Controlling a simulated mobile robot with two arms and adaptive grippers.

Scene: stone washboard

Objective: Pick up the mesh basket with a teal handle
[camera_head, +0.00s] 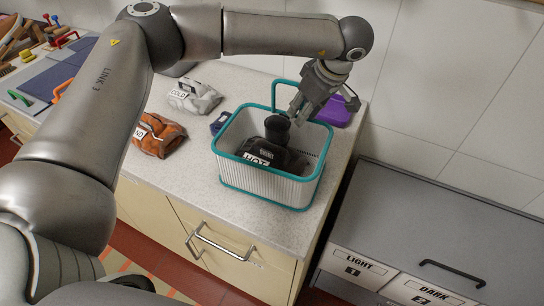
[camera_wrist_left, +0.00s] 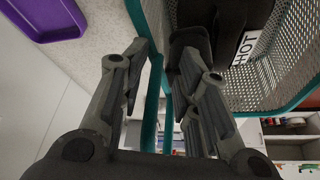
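The mesh basket (camera_head: 265,188) is white with a teal rim and stands upright on the counter. Its teal handle (camera_head: 274,92) rises at the back of the basket, and in the left wrist view the teal handle (camera_wrist_left: 151,112) runs between my fingers. My left gripper (camera_head: 302,113) is over the basket's back right side, pointing down. In the left wrist view my left gripper (camera_wrist_left: 163,50) has its fingers apart, one on each side of the teal bar; firm contact is not clear. A dark bundle labelled HOT (camera_head: 270,155) lies inside the basket. My right gripper is not in view.
A grey COLD bundle (camera_head: 193,96) and an orange-brown bundle (camera_head: 159,134) lie left of the basket. A purple tray (camera_head: 337,112) is close behind my gripper, near the wall. The counter (camera_head: 205,178) ends right of the basket. A grey LIGHT/DARK cabinet (camera_head: 430,225) stands beyond.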

